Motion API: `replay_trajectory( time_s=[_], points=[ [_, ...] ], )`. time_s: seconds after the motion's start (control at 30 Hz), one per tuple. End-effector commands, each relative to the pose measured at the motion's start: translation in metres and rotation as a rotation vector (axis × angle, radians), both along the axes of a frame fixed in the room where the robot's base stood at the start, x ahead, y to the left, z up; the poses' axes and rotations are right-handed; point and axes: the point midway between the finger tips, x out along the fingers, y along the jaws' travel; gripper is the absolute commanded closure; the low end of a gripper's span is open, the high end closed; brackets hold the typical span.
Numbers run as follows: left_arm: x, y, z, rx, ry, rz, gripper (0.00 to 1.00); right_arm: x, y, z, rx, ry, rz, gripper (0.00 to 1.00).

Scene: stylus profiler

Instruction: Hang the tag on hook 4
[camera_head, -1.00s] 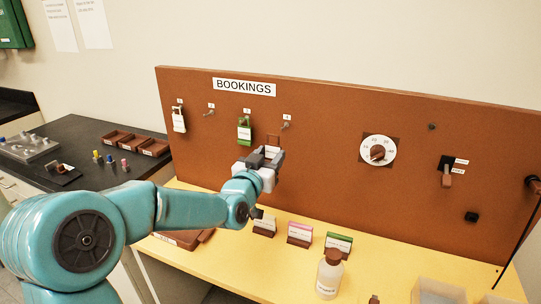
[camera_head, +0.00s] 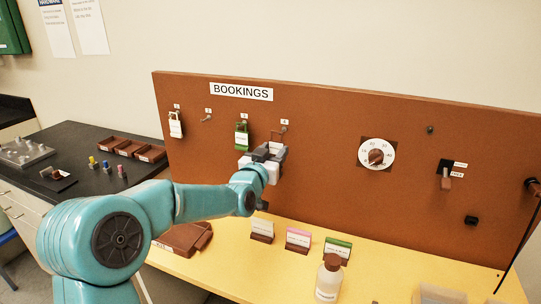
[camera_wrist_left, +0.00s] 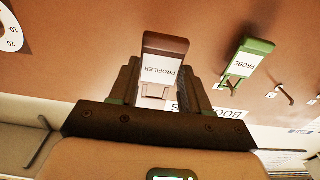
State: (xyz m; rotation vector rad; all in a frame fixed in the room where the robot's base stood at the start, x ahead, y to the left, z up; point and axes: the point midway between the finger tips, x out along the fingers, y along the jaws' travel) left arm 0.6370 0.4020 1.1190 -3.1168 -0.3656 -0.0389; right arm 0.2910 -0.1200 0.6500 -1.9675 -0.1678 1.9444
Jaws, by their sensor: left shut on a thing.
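The brown tag with a white PROFILER label (camera_wrist_left: 165,72) is upright between the fingers of my left gripper (camera_wrist_left: 168,88), which is shut on it. In the head view the left gripper (camera_head: 265,153) is close to the brown board, just below the number 4 label (camera_head: 284,122). The tag's brown top (camera_head: 278,133) shows above the fingers, at hook 4. The hook itself is mostly hidden by the tag, and I cannot tell whether the tag's opening is around it. My right gripper is not in view.
A white tag (camera_head: 175,125) hangs on hook 1 and a green PROBE tag (camera_head: 241,136) on hook 3, close left of my gripper. Hook 2 (camera_head: 207,117) is bare. A dial (camera_head: 376,154) is to the right. A bottle (camera_head: 329,277) and small card stands are below on the yellow bench (camera_head: 390,271).

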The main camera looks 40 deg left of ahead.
Motion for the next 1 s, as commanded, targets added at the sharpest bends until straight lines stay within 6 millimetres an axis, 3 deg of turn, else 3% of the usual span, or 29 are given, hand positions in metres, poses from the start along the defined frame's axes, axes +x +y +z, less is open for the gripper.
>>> replay_trajectory(
  time_s=[1.0],
  points=[
    [0.0005, -0.0002, -0.0002, -0.001, -0.001, 0.000, 1.00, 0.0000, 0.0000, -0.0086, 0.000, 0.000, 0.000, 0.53]
  ],
)
